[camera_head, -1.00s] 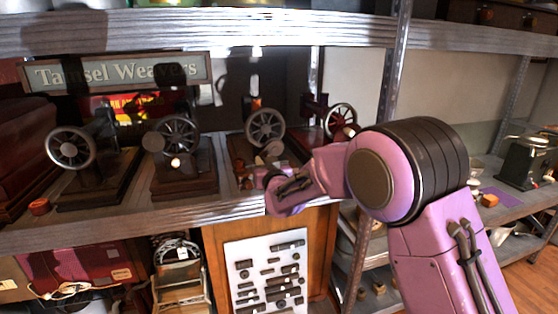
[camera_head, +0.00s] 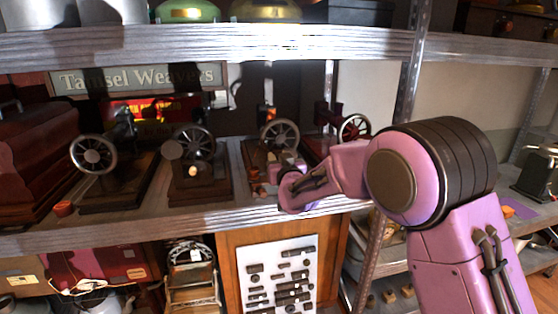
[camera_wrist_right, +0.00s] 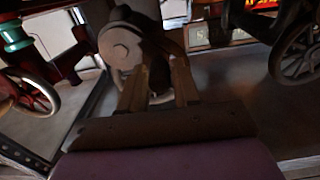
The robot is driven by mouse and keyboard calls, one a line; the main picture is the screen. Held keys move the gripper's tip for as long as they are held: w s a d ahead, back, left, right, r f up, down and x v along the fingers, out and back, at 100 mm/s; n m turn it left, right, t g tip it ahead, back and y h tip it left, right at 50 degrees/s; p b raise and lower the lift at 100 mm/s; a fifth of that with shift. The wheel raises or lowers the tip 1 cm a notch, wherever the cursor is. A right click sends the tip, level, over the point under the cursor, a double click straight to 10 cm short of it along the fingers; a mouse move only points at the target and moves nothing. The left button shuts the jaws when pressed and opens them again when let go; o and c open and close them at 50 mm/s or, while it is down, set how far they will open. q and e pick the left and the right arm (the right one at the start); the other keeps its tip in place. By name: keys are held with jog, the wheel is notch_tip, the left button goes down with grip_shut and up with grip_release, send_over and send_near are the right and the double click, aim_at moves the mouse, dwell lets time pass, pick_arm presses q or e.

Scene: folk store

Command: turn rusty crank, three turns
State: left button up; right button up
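Several small hand-crank machines stand on wooden bases on the grey shelf. My right gripper (camera_head: 268,178) is at the third machine from the left, whose dark spoked wheel (camera_head: 279,136) shows above my wrist. A grey round disc with a bolt, seemingly the crank's hub (camera_wrist_right: 122,47), lies just beyond the fingertips. Whether the fingers touch the crank is unclear in the shadow. My left gripper is not in view.
Another machine's wheel (camera_head: 195,143) is on the left. The upper shelf (camera_head: 270,42) runs above. A small orange pot (camera_head: 63,208) sits at far left.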

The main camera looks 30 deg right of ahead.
jog(key=o, duration=0.3)
jog(key=shift+s, duration=0.15)
jog(key=v, duration=0.9)
dwell(0.4)
